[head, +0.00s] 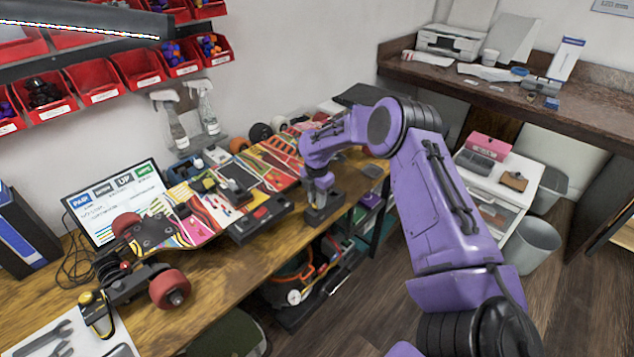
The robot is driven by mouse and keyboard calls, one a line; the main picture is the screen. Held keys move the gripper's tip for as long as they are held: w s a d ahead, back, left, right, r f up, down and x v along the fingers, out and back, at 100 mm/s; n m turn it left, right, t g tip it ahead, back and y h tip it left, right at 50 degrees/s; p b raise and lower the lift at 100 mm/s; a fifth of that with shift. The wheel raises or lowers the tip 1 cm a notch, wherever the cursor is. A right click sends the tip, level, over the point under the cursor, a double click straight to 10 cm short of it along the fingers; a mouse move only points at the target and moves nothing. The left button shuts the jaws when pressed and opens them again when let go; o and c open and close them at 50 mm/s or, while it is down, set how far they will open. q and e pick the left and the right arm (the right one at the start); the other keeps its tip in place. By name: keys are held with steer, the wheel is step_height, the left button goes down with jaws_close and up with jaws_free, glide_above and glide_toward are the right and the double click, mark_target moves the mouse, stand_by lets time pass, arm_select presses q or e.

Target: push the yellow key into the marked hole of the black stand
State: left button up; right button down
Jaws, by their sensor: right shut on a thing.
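My right gripper (319,187) points down at the bench's front edge, right of the skateboard deck. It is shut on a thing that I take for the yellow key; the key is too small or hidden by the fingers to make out. Directly below is a dark block, the black stand (324,213), standing on the bench. The fingertips are at or just above its top; I cannot tell whether they touch. The marked hole cannot be seen. My left gripper is not in view.
The wooden bench (225,285) holds a colourful skateboard deck (200,222), a black box with red parts (260,219) and a truck with red wheels (170,289). Spray bottles (203,107) stand behind. The bench's front edge is close to the stand.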

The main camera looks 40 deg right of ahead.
steer(key=c, duration=0.6)
jaws_free()
steer(key=shift+r, duration=0.1)
steer(key=shift+r+p, duration=4.1)
steer(key=shift+r, duration=0.35)
steer(key=shift+f, duration=0.1)
